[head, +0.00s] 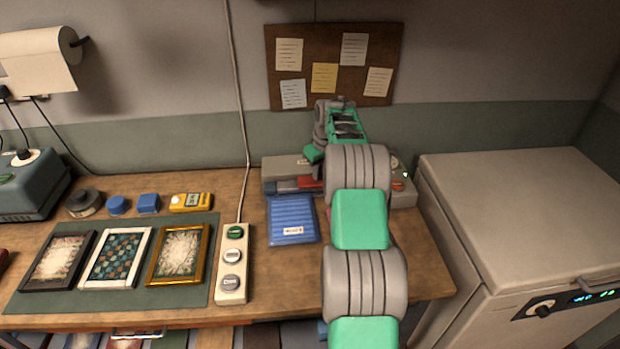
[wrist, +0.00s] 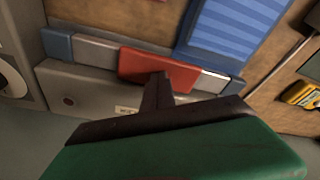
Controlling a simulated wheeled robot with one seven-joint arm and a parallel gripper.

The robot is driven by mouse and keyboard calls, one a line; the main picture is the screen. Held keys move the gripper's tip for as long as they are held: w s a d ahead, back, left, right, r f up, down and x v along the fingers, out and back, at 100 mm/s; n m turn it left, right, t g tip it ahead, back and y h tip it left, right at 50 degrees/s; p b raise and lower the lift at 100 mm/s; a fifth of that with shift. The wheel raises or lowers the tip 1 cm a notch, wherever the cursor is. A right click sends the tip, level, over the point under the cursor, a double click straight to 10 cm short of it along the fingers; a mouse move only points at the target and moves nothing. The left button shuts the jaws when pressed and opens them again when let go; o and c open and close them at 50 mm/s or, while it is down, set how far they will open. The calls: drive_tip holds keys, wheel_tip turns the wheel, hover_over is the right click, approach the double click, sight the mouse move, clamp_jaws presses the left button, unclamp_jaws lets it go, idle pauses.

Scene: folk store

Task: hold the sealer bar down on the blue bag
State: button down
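The sealer (head: 275,174) is a long grey machine at the back of the table. Its bar has a red grip (head: 307,182), which also shows in the wrist view (wrist: 140,62). The blue bag (head: 292,212) lies flat in front with a pale label; its striped face shows in the wrist view (wrist: 235,30). The bag's back edge meets the bar beside the red grip; how far it runs under is hidden. My gripper (wrist: 161,77) looks shut and empty, its dark fingertips at the red grip, seemingly touching it. In the head view my arm hides part of the sealer.
Left of the bag stands a pale button strip (head: 231,290). Framed pictures lie on a green mat (head: 222,228). A grey chest freezer (head: 530,200) stands right of the table. A corkboard (head: 335,90) hangs behind.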

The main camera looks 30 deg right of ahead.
drive_tip(key=shift+f, duration=0.25)
drive_tip(key=shift+s+f, duration=0.1)
drive_tip(key=shift+f, duration=0.3)
drive_tip(key=shift+r, duration=0.1)
drive_tip(key=shift+s+a+f, duration=0.15)
drive_tip(key=shift+f, duration=0.2)
idle(2.9)
drive_tip(key=w+p+v, duration=0.2)
drive_tip(key=p+v, duration=0.4)
drive_tip(key=v, duration=0.3)
drive_tip(key=shift+r, duration=0.55)
drive_tip(key=shift+w, duration=0.2)
